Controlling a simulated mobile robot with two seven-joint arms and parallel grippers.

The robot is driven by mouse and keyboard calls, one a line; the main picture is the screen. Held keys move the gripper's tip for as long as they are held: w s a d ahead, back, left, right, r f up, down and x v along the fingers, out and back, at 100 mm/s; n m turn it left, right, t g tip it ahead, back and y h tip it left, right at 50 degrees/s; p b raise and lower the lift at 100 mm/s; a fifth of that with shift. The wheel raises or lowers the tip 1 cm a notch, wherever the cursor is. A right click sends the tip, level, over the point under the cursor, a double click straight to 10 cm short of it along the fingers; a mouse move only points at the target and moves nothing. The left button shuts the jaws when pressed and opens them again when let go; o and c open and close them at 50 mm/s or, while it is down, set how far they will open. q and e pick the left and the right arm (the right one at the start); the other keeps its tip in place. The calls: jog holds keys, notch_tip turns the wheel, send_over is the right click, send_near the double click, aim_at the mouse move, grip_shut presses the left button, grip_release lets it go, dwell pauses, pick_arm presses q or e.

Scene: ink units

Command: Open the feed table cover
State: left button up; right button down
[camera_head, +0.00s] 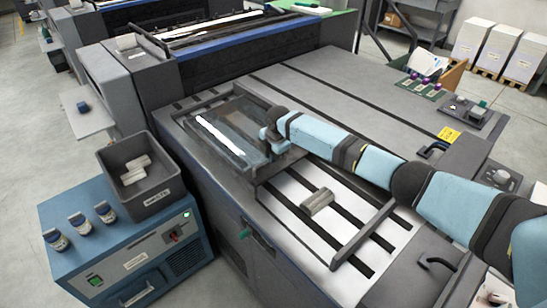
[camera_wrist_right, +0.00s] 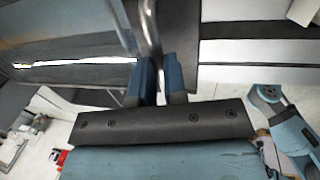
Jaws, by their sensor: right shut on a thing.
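The feed table cover (camera_head: 228,128) is a dark-framed, see-through panel with a bright reflection along its left part. It looks flat or nearly flat over the far-left part of the feed table; I cannot tell if it is tilted. My right gripper (camera_head: 268,140) is at the cover's right side. In the right wrist view its blue fingers (camera_wrist_right: 160,82) are shut around a metal bar-like handle (camera_wrist_right: 149,28). The bare feed table (camera_head: 290,190), white with dark belts, lies to the right of the cover. My left gripper is not in view.
A grey block (camera_head: 317,200) lies on the bare feed table. A dark bin (camera_head: 168,200) with grey pieces stands on a blue cabinet (camera_head: 150,258) at left, beside several small jars. My right arm crosses above the machine from the right. Open floor lies at far left.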

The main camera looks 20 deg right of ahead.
jog(key=c, duration=1.2)
grip_release()
jog(key=shift+o, duration=0.2)
notch_tip(320, 180, up, 14)
jog(key=s, duration=0.2)
jog(key=shift+s+d+f, duration=0.2)
jog(key=shift+s+d, duration=0.1)
jog(key=shift+d, duration=0.15)
jog(key=shift+r, duration=0.1)
